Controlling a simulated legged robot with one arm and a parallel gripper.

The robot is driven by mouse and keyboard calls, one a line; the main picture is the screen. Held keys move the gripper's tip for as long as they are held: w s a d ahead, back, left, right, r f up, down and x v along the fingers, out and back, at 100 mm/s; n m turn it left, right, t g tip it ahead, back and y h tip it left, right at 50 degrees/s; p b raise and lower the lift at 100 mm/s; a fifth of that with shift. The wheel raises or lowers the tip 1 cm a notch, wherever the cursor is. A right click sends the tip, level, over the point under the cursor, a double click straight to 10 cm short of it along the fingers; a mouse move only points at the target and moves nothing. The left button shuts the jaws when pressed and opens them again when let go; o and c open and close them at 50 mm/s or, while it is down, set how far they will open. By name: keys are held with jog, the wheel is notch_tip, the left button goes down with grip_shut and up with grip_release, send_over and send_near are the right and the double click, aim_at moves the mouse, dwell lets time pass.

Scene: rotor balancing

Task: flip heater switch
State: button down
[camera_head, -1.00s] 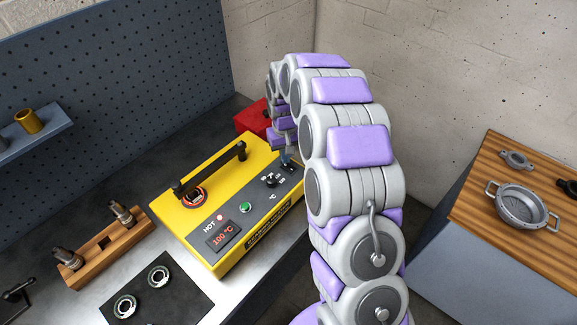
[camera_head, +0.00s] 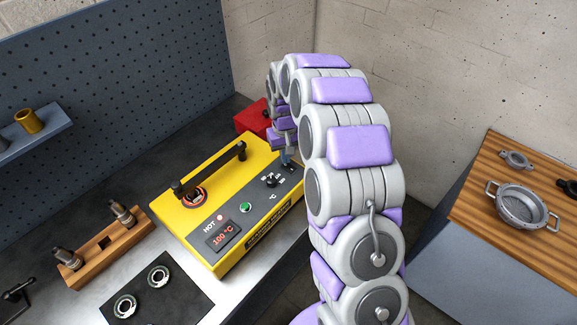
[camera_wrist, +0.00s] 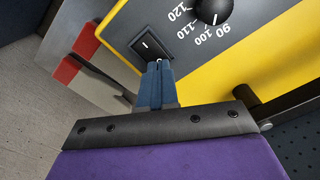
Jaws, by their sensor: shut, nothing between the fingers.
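The yellow heater (camera_head: 222,214) stands on the bench in the head view, with a black handle, a green button, a dial and a display reading 100 °C. Its black rocker switch (camera_wrist: 150,43) shows in the wrist view, beside the dial (camera_wrist: 212,10). My gripper (camera_wrist: 158,66) is shut and empty, its blue fingertips right at the lower edge of the switch. I cannot tell whether they touch it. In the head view my gripper (camera_head: 287,160) is at the far right end of the heater's panel, and it partly covers the switch there.
A red box (camera_head: 252,118) sits behind the heater. A wooden block with metal fittings (camera_head: 100,250) and a black mat with two rings (camera_head: 165,304) lie to the left. A wooden-topped bench (camera_head: 485,195) holds metal parts at right.

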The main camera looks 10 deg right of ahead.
jog(key=shift+f, duration=0.85)
dwell(0.5)
jog(key=shift+r+p, duration=1.3)
jog(key=shift+r, duration=2.15)
